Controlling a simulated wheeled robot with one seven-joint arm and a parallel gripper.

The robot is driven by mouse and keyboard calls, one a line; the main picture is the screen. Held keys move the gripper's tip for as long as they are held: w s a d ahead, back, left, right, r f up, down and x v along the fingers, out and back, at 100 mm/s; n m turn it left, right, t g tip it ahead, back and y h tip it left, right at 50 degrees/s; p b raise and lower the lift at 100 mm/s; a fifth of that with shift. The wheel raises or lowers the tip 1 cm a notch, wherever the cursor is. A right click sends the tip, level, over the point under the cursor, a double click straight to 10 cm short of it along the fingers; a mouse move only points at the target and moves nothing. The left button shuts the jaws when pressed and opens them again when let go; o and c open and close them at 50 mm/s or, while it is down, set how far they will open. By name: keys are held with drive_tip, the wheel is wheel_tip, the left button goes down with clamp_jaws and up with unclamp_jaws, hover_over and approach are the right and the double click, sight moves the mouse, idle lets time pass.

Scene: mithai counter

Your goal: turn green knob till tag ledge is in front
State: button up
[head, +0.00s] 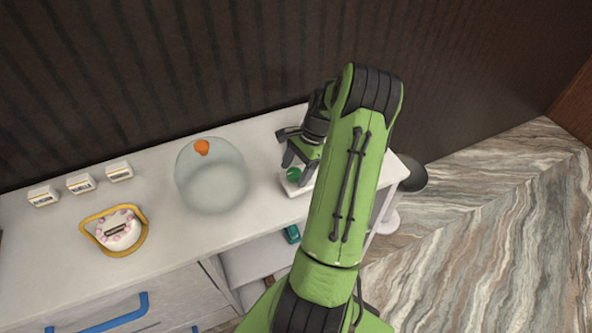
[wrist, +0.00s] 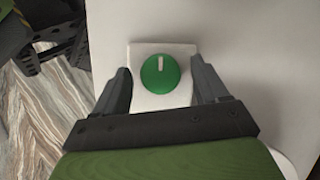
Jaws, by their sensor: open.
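The green knob (wrist: 160,75) sits on a white square base (wrist: 162,99) on the counter, its pale pointer mark toward the top of the wrist view. It also shows in the head view (head: 294,174), partly covered by my gripper. My gripper (wrist: 160,67) is open, with one finger on each side of the knob and visible gaps between. A round white piece with pink dots and a dark label (head: 116,229) sits in a yellow frame (head: 137,245) at the counter's left. I cannot tell which part is the tag ledge.
A clear dome (head: 212,185) with an orange top stands left of my gripper. Several small white labelled blocks (head: 80,183) line the back of the white counter (head: 60,255). A dark wall rises behind. Blue handles (head: 112,316) are on the counter's front.

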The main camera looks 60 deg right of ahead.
drive_tip(key=c, duration=1.1)
drive_tip(key=shift+o, duration=0.2)
drive_tip(key=shift+r+n+p, duration=0.1)
drive_tip(key=shift+n+p, duration=0.2)
drive_tip(key=n+g+p, duration=0.1)
drive_tip(key=n, duration=0.2)
drive_tip(key=shift+w+p, duration=0.1)
drive_tip(key=shift+p, duration=0.3)
drive_tip(key=n+g+p, duration=0.1)
drive_tip(key=n+g, duration=0.1)
drive_tip(key=n, duration=0.2)
drive_tip(key=shift+w, duration=0.1)
drive_tip(key=n+g, duration=0.1)
drive_tip(key=n, duration=0.2)
drive_tip(key=n+g, duration=0.1)
drive_tip(key=n, duration=0.1)
drive_tip(key=shift+w+n+h, duration=0.15)
drive_tip(key=shift+n+h, duration=0.25)
drive_tip(key=shift+a+n+g+h, duration=0.1)
drive_tip(key=shift+n+g+h, duration=0.25)
drive_tip(key=shift+n, duration=0.8)
drive_tip(key=shift+n+g+h, duration=0.15)
drive_tip(key=shift+n+h, duration=0.3)
drive_tip(key=shift+n, duration=0.7)
